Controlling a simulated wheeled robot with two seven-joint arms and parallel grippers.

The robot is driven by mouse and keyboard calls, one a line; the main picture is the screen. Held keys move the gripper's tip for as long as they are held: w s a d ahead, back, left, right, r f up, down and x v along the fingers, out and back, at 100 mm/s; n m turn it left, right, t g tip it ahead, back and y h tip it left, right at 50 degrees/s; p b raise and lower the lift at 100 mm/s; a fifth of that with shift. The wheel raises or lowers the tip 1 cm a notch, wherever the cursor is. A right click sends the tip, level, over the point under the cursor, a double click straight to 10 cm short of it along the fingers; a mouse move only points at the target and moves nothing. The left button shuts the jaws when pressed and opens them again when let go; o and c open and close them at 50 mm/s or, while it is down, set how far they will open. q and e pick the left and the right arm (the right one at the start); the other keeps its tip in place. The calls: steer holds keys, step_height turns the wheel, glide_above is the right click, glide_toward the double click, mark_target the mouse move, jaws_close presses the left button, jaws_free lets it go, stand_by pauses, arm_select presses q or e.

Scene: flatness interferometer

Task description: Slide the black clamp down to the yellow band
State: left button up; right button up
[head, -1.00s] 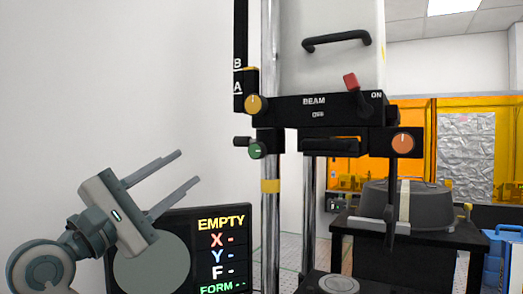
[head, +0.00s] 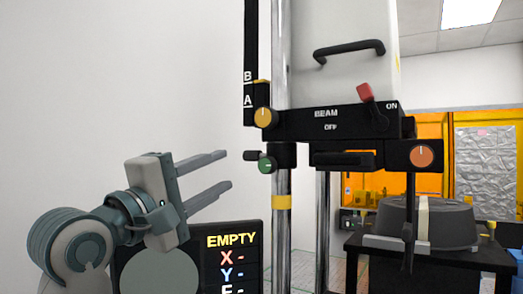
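The black clamp (head: 284,155) with a green knob (head: 267,164) sits around the shiny front post (head: 280,240), just under the black beam housing (head: 330,122). The yellow band (head: 281,202) is lower on the same post, with bare metal between it and the clamp.
A display reading EMPTY (head: 232,258) stands below the gripper. A dark round part (head: 450,224) sits on a black table at right.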

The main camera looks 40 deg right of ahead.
mark_target(249, 156)
steer(key=p+x, duration=0.2)
steer(key=x, duration=0.5)
steer(key=shift+d+r, duration=0.15)
arm_select(q)
steer(key=s+a+f+g+p, duration=0.1)
steer(key=s, duration=0.4)
steer(key=s+a+f+g+p, duration=0.1)
steer(key=s+a+p, duration=0.1)
steer(key=s, duration=0.4)
steer(key=shift+a+f+g+y, duration=0.25)
steer(key=shift+f+g+y, duration=0.05)
steer(key=shift+f, duration=0.05)
arm_select(e)
steer(key=x, duration=0.8)
steer(key=shift+d, duration=0.2)
arm_select(q)
steer(key=shift+s, duration=0.1)
steer(key=shift+f, duration=0.1)
arm_select(e)
steer(key=shift+f, duration=0.25)
jaws_close()
